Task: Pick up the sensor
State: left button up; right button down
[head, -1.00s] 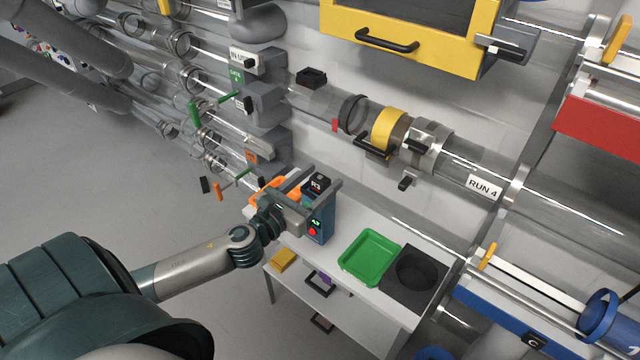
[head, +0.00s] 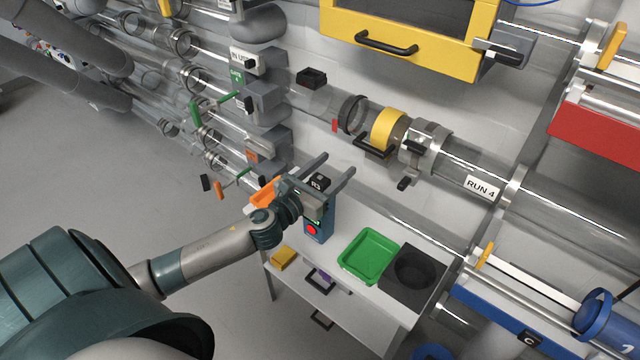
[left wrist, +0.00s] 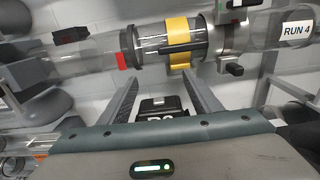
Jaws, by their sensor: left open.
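A small black block marked R3 (head: 319,182) sits at the top of a blue box with a red light (head: 326,228) on the white bench. It may be the sensor; no label says so. My left gripper (head: 338,164) is above the bench, with its two fingers apart on either side of the block in the picture. In the left wrist view, the block (left wrist: 160,106) shows between the fingers of my left gripper (left wrist: 157,77), partly hidden by the gripper body. I see no finger touching it. My right gripper is not in view.
A green tray (head: 347,267) and a black holder with a round well (head: 388,290) stand right of the blue box. An orange object (head: 265,192) lies left of it. A clear tube with a yellow collar (head: 388,127) runs behind. A yellow block (head: 284,257) sits at the bench's front.

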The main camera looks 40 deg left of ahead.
pick_arm(q)
jog(key=c, duration=1.1)
jog(key=shift+c, duration=0.2)
jog(key=shift+r, duration=0.15)
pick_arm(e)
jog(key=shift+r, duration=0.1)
